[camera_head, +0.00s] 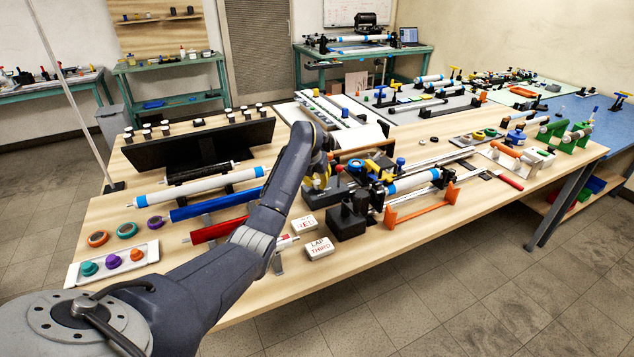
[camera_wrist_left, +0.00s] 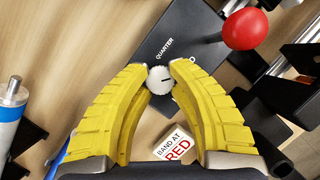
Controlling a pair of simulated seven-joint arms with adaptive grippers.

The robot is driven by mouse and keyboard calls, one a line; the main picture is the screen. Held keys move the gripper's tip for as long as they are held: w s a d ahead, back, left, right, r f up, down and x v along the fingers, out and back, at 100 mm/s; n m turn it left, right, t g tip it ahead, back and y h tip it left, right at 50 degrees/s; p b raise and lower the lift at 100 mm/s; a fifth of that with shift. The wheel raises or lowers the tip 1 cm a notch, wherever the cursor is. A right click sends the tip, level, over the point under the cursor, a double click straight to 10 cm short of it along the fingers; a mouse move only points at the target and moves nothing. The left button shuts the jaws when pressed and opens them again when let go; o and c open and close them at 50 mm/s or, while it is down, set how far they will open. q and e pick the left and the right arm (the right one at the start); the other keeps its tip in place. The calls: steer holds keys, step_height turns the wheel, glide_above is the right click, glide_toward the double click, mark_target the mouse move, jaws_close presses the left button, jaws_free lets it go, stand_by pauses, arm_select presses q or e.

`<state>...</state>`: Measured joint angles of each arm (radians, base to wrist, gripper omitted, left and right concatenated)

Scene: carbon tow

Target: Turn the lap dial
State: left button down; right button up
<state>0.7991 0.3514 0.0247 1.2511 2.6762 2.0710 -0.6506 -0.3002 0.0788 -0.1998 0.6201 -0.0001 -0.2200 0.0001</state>
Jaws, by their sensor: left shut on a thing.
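The lap dial (camera_wrist_left: 160,79) is a small white round knob with a dark pointer line, on a black plate (camera_wrist_left: 182,38) in the left wrist view. The plate reads QUARTER; another label is partly hidden behind the dial and a finger. My left gripper (camera_wrist_left: 161,88) has its yellow fingertips shut on the dial, one on each side. In the head view my left gripper (camera_head: 320,180) is small, low over the bench, and partly hides the dial. My right gripper is not seen.
A red ball knob (camera_wrist_left: 245,29) stands close to the plate. A white block reading LAP THIRD (camera_head: 319,248) lies at the bench's front edge. Blue-banded rollers (camera_head: 416,181) stand to the right.

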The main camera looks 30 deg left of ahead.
arm_select(q)
steer(key=shift+n, duration=0.5)
steer(key=c, duration=1.1)
jaws_free()
steer(key=v, duration=1.2)
steer(key=shift+w+d, duration=0.1)
steer(key=shift+d, duration=0.05)
